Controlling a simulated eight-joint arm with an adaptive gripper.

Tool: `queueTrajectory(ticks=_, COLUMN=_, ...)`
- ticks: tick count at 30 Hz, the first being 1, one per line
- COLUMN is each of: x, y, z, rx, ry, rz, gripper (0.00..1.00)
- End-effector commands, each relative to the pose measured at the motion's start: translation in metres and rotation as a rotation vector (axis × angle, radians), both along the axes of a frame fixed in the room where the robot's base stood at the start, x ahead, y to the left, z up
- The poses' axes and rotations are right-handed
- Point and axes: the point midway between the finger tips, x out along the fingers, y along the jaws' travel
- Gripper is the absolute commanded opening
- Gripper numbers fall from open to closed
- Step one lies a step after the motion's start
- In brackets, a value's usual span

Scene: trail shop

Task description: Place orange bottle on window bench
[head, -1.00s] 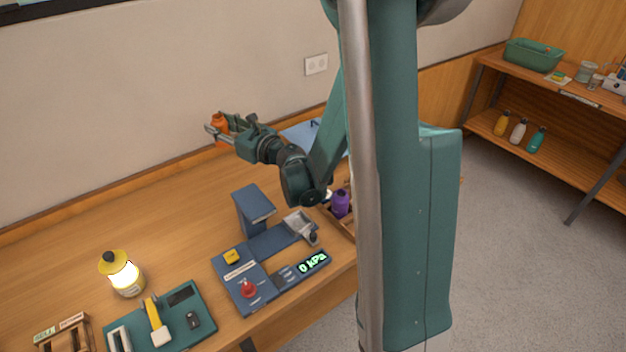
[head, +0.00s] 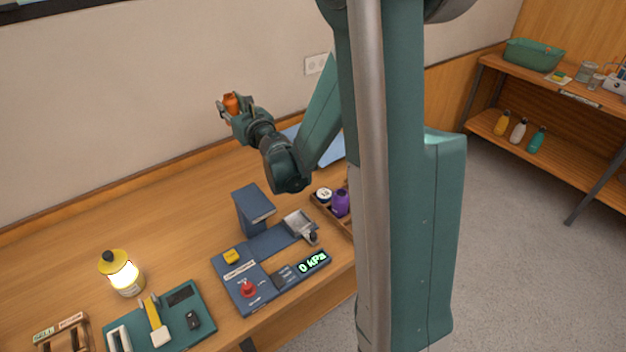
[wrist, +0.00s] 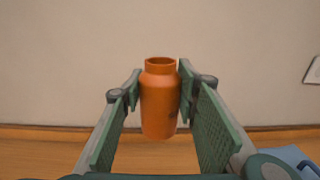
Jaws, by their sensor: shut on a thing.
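The orange bottle (head: 231,103) is held up high above the wooden bench (head: 150,215), near the wall. My gripper (head: 230,110) is shut on it. In the wrist view the bottle (wrist: 160,105) stands upright between the two green finger pads of my gripper (wrist: 158,92), its round mouth uncapped and facing up. The bottle is clear of the bench surface. Part of the bottle is hidden by my fingers in the head view.
A shelf (head: 540,150) with several bottles stands right. The bench's back left is clear.

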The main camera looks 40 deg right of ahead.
Motion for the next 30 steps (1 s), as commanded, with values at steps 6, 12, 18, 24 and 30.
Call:
queueTrajectory(ticks=6, x=0.015, y=-0.033, z=0.0, rx=0.0, ry=0.0, rz=-0.173, gripper=0.14)
queueTrajectory(ticks=12, x=0.018, y=-0.063, z=0.0, rx=0.0, ry=0.0, rz=-0.336, gripper=0.14)
queueTrajectory(ticks=18, x=0.014, y=-0.089, z=0.0, rx=0.0, ry=0.0, rz=-0.498, gripper=0.14)
queueTrajectory(ticks=24, x=0.002, y=-0.111, z=0.0, rx=0.0, ry=0.0, rz=-0.66, gripper=0.14)
queueTrajectory(ticks=30, x=-0.017, y=-0.126, z=0.0, rx=0.0, ry=0.0, rz=-0.822, gripper=0.14)
